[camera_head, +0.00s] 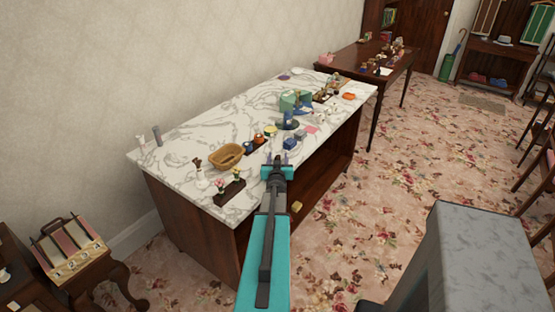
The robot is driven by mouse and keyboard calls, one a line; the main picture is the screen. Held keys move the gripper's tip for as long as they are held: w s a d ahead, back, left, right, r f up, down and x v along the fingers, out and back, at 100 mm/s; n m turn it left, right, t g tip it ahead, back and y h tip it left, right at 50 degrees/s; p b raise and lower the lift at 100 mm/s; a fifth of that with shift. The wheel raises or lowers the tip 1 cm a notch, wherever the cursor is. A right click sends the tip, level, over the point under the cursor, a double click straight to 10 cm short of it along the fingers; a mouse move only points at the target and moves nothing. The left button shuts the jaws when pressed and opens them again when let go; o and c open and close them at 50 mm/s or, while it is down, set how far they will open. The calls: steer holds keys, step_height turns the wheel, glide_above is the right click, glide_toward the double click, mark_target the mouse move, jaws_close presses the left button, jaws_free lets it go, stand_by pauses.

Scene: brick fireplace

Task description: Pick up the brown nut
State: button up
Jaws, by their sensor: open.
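I cannot make out the brown nut for certain; the small items on the marble-topped counter (180,130) are too small to tell apart. A small brown-topped item (197,164) stands near the counter's left part, beside a tan basket (218,158). My gripper (277,159) is open at the counter's front edge, with its fingers pointing away over the top. No held object shows between the fingers. My teal arm hides part of the counter's front.
Blue blocks (289,143), orange-and-dark jars (259,139) and a green container (291,103) crowd the counter near my gripper. A dark planter with flowers (229,192) stands at the front left. A brown table (350,62) stands behind.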

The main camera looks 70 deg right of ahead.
mark_target(278, 156)
stand_by(0.3)
steer(key=c, duration=1.1)
steer(key=shift+r, duration=0.15)
steer(key=shift+r+b, duration=0.7)
steer(key=shift+r, duration=0.55)
steer(key=shift+s+a+r, duration=0.1)
steer(key=shift+a+r, duration=0.05)
steer(key=shift+r, duration=0.2)
steer(key=s+a+r+p, duration=0.1)
steer(key=s+a+p, duration=0.8)
steer(key=a, duration=0.3)
steer(key=shift+s+r, duration=0.3)
steer(key=shift+s, duration=0.15)
